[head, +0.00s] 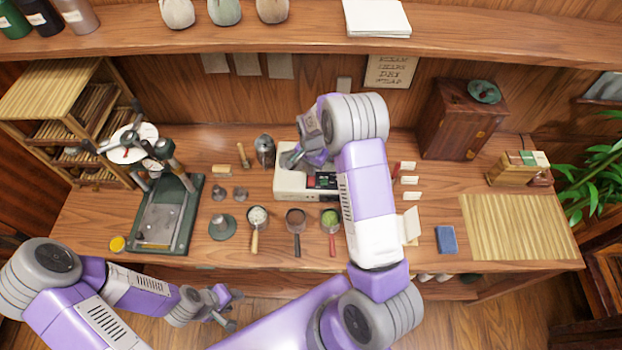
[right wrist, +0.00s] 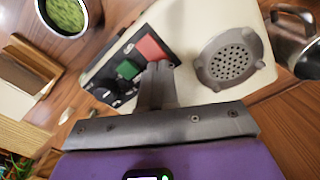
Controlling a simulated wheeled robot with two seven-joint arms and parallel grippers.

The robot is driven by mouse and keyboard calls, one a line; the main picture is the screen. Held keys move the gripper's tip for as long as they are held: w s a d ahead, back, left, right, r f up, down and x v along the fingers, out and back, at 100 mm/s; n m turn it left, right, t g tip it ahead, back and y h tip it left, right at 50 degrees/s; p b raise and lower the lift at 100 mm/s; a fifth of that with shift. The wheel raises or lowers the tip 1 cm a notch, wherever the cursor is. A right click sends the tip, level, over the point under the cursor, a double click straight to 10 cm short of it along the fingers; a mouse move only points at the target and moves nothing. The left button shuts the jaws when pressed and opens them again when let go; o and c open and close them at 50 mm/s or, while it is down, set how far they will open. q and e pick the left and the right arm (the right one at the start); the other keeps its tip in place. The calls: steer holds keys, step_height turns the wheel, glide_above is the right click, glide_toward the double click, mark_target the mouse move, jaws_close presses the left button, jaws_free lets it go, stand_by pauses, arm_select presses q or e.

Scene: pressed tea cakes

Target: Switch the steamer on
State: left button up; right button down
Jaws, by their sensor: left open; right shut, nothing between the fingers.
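The steamer is a cream box (head: 287,186) at the middle of the bench, under my right arm. Its black panel (right wrist: 103,92) carries a red button (right wrist: 151,47), a green button (right wrist: 128,69) and a dark control. A round perforated steam plate (right wrist: 231,62) sits on its top. My right gripper (right wrist: 160,70) is shut and empty, over the panel's edge beside the red and green buttons. I cannot tell whether its tips touch anything. My right arm hides part of the steamer in the head view. My left gripper (head: 232,310) is open and empty, in front of the bench.
A metal jug (head: 264,150) stands behind the steamer on its left. Small handled pans, one with green leaf (head: 330,218), lie in front. A press (head: 160,215) stands left. A wooden cabinet (head: 460,118), a blue block (head: 446,239) and a bamboo mat (head: 518,228) are right.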

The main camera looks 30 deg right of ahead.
steer(key=shift+f+b, duration=0.8)
steer(key=shift+f, duration=0.2)
stand_by(0.4)
steer(key=shift+s+r, duration=0.1)
steer(key=shift+r+p, duration=2.25)
steer(key=shift+r, duration=1.2)
